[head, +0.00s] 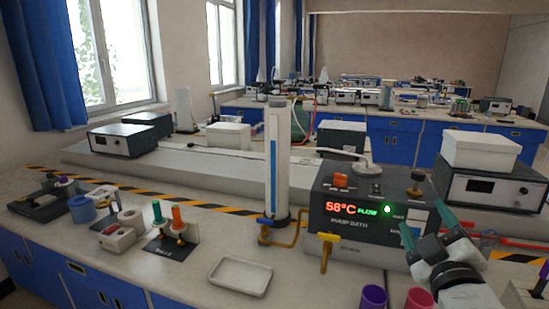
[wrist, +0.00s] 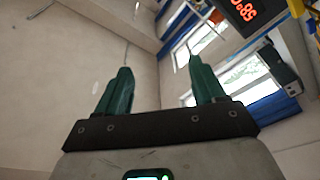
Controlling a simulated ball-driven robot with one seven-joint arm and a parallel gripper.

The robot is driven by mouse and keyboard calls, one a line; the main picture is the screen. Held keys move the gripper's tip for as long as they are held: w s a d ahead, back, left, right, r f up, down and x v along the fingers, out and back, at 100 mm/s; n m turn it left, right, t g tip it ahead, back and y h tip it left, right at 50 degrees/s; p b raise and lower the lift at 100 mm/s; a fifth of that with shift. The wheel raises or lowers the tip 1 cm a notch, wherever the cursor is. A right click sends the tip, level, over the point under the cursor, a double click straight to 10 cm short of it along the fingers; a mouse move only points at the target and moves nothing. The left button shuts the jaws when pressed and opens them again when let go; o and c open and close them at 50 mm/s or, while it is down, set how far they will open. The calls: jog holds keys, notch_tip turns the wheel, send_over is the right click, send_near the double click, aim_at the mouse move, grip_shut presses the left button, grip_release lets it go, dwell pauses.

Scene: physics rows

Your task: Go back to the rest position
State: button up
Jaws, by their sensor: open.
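My gripper (head: 421,214) is at the right of the head view, in front of the right part of the pump bath (head: 350,238). Its two green fingers point up and left, apart, with nothing between them. In the wrist view my gripper (wrist: 160,66) also shows both fingers spread and empty, against the wall and windows. The pump bath's display reads 58°C in red, with a green FLOW light. Its display also shows at the top right of the wrist view (wrist: 241,10). I cannot tell the exact gap between my fingers and the bath.
A white tray (head: 240,277) lies on the front bench. Purple (head: 373,299) and pink (head: 419,299) cups stand near my arm. A white box (head: 480,152) sits on an instrument (head: 490,190) at right.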

jog(key=s+f+m+g, duration=0.25)
jog(key=s+f, duration=0.25)
jog(key=f, duration=0.4)
jog(key=s+f+m+g+y, duration=0.1)
jog(key=s+f+g, duration=0.3)
jog(key=f, duration=0.4)
jog(key=s+f+m+g, duration=0.2)
jog(key=s+f+g, duration=0.25)
jog(key=f, duration=0.45)
jog(key=s+f+m+g, duration=0.1)
jog(key=s+f+g, duration=0.1)
jog(key=s, duration=0.5)
jog(key=s+f+g+y+p, duration=0.1)
jog(key=s+f+g, duration=0.2)
jog(key=s+f, duration=0.2)
jog(key=s+f+m+g, duration=0.1)
jog(key=s+f, duration=0.3)
jog(key=s, duration=0.6)
jog(key=shift+s+d+f+m+g+y, duration=0.2)
jog(key=shift+s+f+m+g+y, duration=0.15)
jog(key=shift+g, duration=0.35)
